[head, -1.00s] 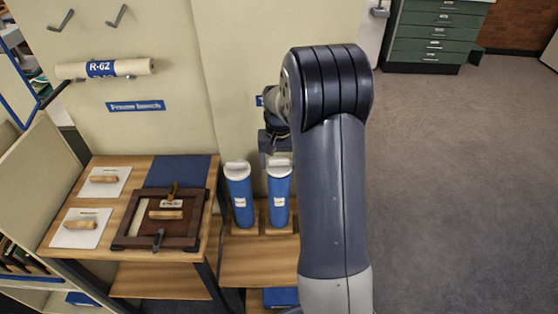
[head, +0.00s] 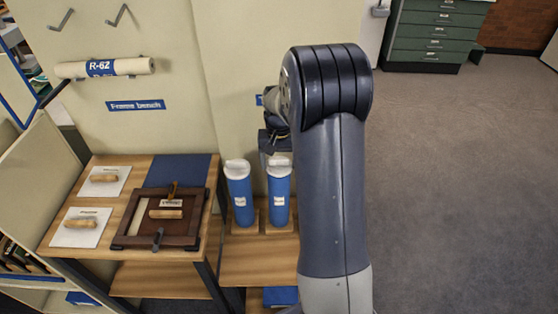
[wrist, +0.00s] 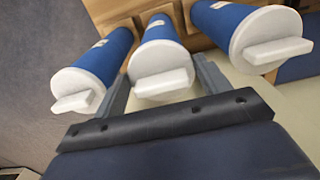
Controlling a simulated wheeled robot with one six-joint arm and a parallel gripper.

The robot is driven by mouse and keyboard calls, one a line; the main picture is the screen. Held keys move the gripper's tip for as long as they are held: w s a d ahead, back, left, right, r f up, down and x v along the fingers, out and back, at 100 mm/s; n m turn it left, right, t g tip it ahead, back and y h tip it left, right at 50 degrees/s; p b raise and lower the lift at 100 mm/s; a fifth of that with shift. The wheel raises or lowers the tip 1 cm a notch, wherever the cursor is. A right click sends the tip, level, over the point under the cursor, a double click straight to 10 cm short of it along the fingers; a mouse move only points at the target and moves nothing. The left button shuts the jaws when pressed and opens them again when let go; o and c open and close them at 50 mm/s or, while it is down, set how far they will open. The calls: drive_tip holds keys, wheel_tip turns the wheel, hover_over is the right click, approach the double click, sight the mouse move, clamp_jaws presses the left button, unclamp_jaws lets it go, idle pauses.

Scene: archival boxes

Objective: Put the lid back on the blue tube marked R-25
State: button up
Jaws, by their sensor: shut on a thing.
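Blue tubes with white lids stand upright on a wooden shelf. The head view shows a left tube (head: 240,200) and a right tube (head: 279,203); their small labels are too blurred to read, so I cannot tell which is R-25. The wrist view shows three tubes: left (wrist: 98,58), middle (wrist: 160,32) and right (wrist: 222,18). My gripper (head: 276,145) is above the right tube in the head view. In the wrist view its fingers are shut on the white lid (wrist: 158,58) at the top of the middle tube. Whether that lid is fully seated cannot be told.
A wooden bench (head: 125,195) at left holds a dark frame (head: 160,226) and two white boards with wooden handles. A rolled tube marked R-62 (head: 130,66) hangs on the panel behind. Open floor (head: 460,180) lies to the right. My arm hides part of the shelf.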

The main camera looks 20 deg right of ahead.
idle(0.4)
drive_tip(key=o, duration=1)
drive_tip(key=shift+o, duration=0.5)
drive_tip(key=shift+r, duration=0.1)
drive_tip(key=shift+r+p, duration=2.7)
drive_tip(key=shift+r, duration=0.75)
drive_tip(key=shift+c, duration=0.3)
clamp_jaws()
